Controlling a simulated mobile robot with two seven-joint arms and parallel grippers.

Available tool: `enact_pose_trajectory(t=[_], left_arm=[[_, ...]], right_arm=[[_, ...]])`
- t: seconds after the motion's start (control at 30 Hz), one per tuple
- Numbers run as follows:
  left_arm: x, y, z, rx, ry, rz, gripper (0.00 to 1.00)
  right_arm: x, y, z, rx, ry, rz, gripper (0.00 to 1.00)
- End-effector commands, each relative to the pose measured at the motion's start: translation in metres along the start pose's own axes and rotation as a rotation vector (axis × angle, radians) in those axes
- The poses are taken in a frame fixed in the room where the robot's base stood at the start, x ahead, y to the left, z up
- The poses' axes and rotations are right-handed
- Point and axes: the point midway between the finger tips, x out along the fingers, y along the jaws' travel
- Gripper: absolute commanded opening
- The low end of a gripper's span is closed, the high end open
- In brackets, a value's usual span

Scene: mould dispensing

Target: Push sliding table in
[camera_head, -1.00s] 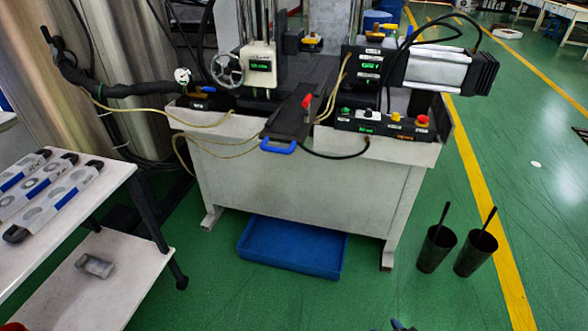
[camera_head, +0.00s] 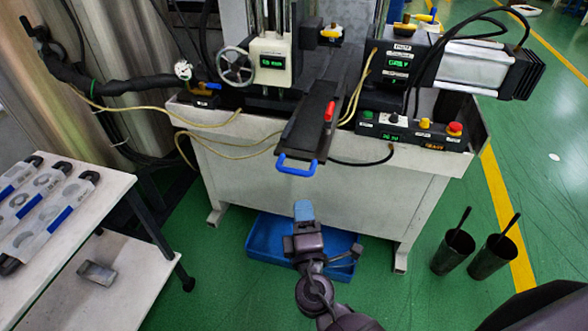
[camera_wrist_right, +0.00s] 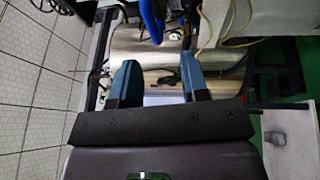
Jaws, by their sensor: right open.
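The sliding table (camera_head: 311,118) is a dark narrow plate that sticks out over the front edge of the machine in the head view. It has a blue handle (camera_head: 296,168) at its front end and a small red lever on top. My right gripper (camera_head: 303,210) is just below and in front of the handle, apart from it and empty. In the right wrist view its two blue fingertips (camera_wrist_right: 160,80) stand apart, and the blue handle (camera_wrist_right: 151,20) shows beyond them at the top. My left gripper is not in view.
A blue bin (camera_head: 262,243) lies on the floor under the machine, behind my right arm. A white shelf table (camera_head: 95,205) with moulds stands at the left. Two dark cups (camera_head: 491,257) stand on the floor at the right. Cables hang at the machine front.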

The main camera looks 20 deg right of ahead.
Motion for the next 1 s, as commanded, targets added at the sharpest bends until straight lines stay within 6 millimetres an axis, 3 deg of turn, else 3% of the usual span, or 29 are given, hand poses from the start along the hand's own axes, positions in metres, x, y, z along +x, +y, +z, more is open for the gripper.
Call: enact_pose_trajectory(t=[0.27, 0.7, 1.0], left_arm=[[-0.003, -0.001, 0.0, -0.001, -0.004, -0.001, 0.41], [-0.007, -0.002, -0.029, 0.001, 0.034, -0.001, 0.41], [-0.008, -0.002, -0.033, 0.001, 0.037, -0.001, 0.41]], right_arm=[[0.015, 0.011, -0.007, -0.047, 0.007, 0.04, 0.41], [0.086, 0.015, -0.008, -0.043, 0.007, 0.038, 0.41], [0.11, 0.013, -0.008, -0.045, 0.007, 0.036, 0.41]])
